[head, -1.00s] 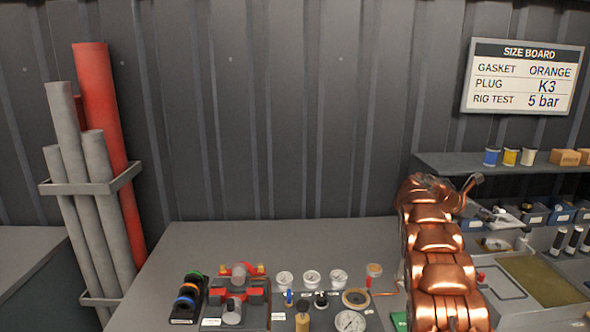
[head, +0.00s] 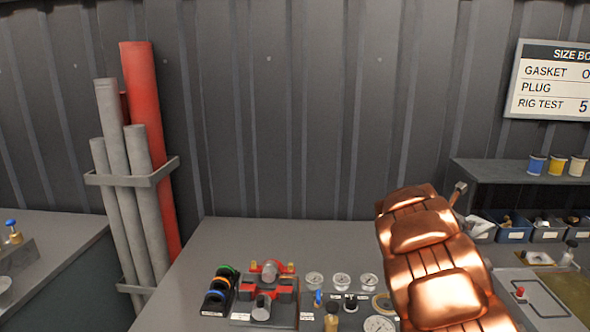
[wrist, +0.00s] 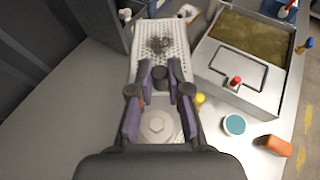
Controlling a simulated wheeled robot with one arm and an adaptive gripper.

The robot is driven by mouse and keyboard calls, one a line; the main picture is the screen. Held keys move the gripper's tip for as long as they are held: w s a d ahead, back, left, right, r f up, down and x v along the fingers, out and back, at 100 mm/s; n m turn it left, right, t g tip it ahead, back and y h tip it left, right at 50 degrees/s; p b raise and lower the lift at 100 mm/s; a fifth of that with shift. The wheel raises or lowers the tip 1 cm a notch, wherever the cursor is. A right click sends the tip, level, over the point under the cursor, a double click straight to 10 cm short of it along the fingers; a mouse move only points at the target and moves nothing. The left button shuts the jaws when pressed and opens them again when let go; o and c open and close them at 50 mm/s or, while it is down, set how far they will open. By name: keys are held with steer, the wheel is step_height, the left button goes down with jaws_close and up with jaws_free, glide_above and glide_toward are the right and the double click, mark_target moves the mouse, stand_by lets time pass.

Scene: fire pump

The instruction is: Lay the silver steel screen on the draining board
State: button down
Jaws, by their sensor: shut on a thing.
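My gripper (wrist: 160,88) has dark fingers with purple pads in the wrist view. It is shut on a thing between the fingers. A pale silver round piece with a raised centre (wrist: 157,126), seemingly the steel screen, shows between the fingers, partly hidden by them. A light perforated board (wrist: 148,30), seemingly the draining board, lies just past the fingertips, with a dark clump (wrist: 160,45) on it. The fingers overlap its near end, and I cannot tell whether they touch it. In the head view my copper arm hides the gripper and its load.
A tank of murky liquid (wrist: 248,38) with a red-knobbed lid (wrist: 232,68) stands right of the board. A teal-topped round container (wrist: 234,125) and an orange piece (wrist: 276,144) lie nearby. The ribbed wall (head: 290,110) is behind. The bench (wrist: 60,125) is clear at left.

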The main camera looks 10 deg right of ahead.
steer(key=w+a+r+n+t+y, duration=0.1)
steer(key=w+a+n+t+y, duration=0.2)
steer(key=a, duration=1.2)
steer(key=w+a+n+t+y, duration=0.3)
steer(key=w+a+n+y, duration=0.2)
steer(key=a, duration=1)
steer(key=w+a+r+n+t+y, duration=0.1)
steer(key=w+a+n+t+y, duration=0.2)
steer(key=a, duration=1.2)
steer(key=w+n+y, duration=0.1)
steer(key=w+n, duration=0.2)
steer(key=shift+w+r+n+t+y, duration=0.3)
steer(key=shift+r+t+y, duration=0.05)
steer(key=shift+t+y, duration=0.05)
steer(key=shift+d+r, duration=0.1)
step_height(320, 180, down, 6)
steer(key=b, duration=0.5)
steer(key=s+f+m+h, duration=0.2)
steer(key=s+m+h, duration=0.1)
steer(key=s, duration=0.8)
steer(key=shift+f+g+h, duration=0.35)
steer(key=shift+g+h, duration=0.05)
steer(key=shift+h, duration=0.1)
